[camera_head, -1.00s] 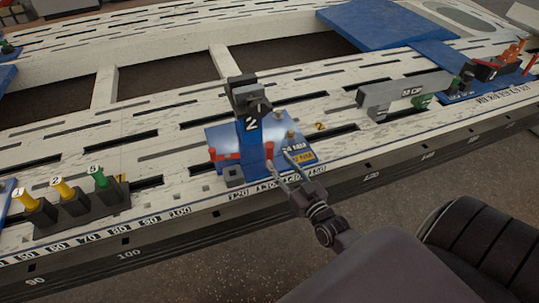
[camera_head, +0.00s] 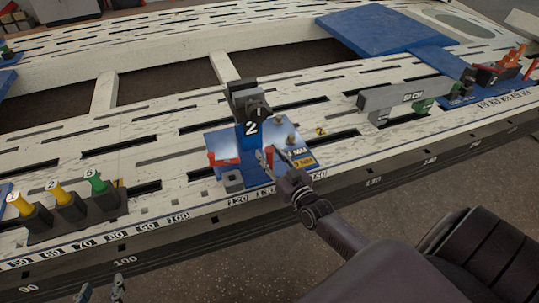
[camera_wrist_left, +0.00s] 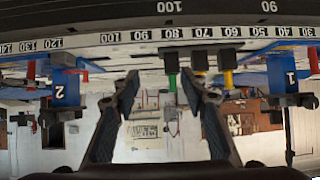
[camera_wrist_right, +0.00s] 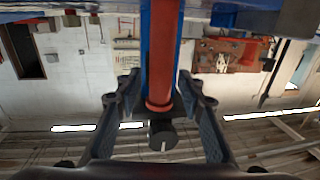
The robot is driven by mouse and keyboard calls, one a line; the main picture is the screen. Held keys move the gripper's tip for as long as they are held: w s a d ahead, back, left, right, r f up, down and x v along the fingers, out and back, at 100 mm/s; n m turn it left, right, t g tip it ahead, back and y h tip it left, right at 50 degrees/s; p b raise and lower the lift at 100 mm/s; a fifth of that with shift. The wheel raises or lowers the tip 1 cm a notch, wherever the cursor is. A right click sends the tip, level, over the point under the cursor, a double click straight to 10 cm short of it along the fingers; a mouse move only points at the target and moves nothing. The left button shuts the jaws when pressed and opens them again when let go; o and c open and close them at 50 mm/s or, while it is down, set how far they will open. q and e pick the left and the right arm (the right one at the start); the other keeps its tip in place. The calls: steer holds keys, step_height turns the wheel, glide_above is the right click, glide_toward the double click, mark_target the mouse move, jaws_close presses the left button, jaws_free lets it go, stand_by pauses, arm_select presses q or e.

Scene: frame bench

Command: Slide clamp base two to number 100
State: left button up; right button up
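Clamp base two (camera_head: 222,146) is a blue plate on the white bench with a dark clamp (camera_head: 247,95) on a blue post marked 2. Its front left corner is near the 120 label on the front number scale (camera_head: 150,221). The 100 label (camera_head: 178,217) lies further left. My right gripper (camera_head: 267,154) is at the front of the base. In the right wrist view its open fingers straddle a red upright handle (camera_wrist_right: 160,55); firm contact cannot be told. My left gripper (camera_head: 101,288) is open and empty below the bench front; base two's post also shows in the left wrist view (camera_wrist_left: 66,88).
Dark blocks (camera_head: 70,208) with yellow and green pegs stand left of the base on the bench. A grey caliper-like bar (camera_head: 405,96) lies to the right. Another blue base (camera_head: 455,90) is further right. The bench strip around the 100 label looks clear.

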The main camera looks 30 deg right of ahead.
steer(key=shift+c, duration=0.2)
jaws_close()
arm_select(q)
steer(key=shift+f, duration=0.1)
arm_select(e)
steer(key=shift+a, duration=0.15)
